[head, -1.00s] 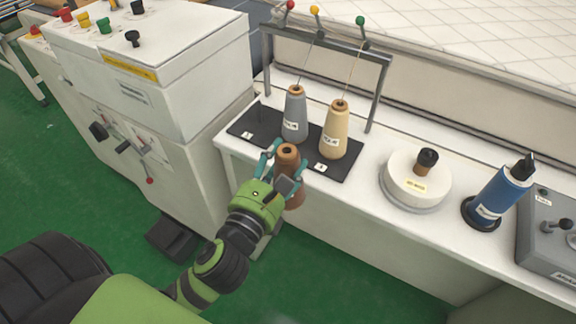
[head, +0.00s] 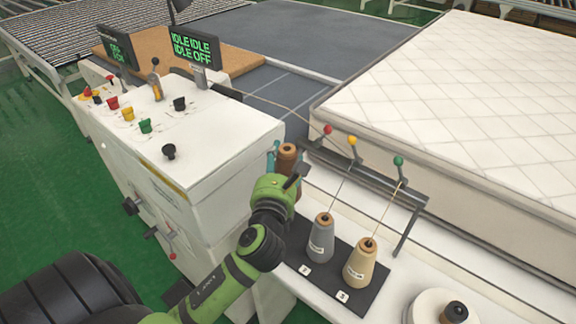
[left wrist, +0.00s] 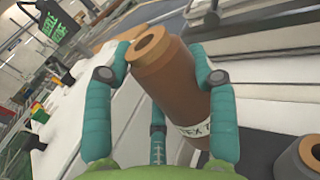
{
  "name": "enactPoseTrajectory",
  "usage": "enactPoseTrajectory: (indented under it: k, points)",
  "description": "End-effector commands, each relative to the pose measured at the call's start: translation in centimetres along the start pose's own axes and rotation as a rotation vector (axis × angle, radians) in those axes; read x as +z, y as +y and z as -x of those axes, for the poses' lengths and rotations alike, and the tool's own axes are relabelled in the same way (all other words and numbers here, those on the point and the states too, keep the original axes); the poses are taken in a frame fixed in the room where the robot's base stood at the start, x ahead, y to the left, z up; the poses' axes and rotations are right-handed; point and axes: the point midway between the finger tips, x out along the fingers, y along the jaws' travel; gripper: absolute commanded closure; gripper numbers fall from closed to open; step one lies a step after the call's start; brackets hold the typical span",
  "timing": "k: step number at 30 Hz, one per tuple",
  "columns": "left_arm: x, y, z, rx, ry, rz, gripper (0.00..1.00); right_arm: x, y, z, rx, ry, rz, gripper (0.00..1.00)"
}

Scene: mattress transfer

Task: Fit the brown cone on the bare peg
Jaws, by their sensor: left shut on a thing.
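My left gripper (head: 284,160) is shut on the brown cone (head: 287,154), with teal fingers on both sides of it. In the left wrist view the cone (left wrist: 172,78) is tilted, its tan top ring towards the upper left and a white label low on its body. The dark peg board (head: 322,284) lies on the white table, below and to the right of the gripper in the head view. A grey cone (head: 320,238) and a tan cone (head: 359,263) stand on it. The bare peg is not visible; my arm covers the board's left end. My right gripper is out of view.
A thread frame (head: 408,225) with red, yellow and green balls stands behind the cones, close to the held cone. A white control cabinet (head: 190,130) is at the left. A mattress (head: 470,90) lies behind. A white round object (head: 425,304) is at the lower right.

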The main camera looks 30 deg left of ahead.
Motion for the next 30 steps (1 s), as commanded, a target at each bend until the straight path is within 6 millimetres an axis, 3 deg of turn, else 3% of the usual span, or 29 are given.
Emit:
enactPoseTrajectory:
  k: [10, 15, 18, 30]
  points:
    - [0.2, 0.0, 0.0, 0.0, -0.002, -0.001, 1.0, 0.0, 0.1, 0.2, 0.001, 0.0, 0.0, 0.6]
    - [0.4, 0.0, 0.0, 0.001, 0.0, -0.002, 1.0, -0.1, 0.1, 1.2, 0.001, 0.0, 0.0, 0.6]
    - [-1.2, -0.1, 0.0, 0.001, -0.001, -0.001, 1.0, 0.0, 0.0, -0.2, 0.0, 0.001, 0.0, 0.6]
    - [-4.8, -0.5, 0.0, 0.0, -0.002, 0.0, 1.0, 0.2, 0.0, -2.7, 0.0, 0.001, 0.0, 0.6]
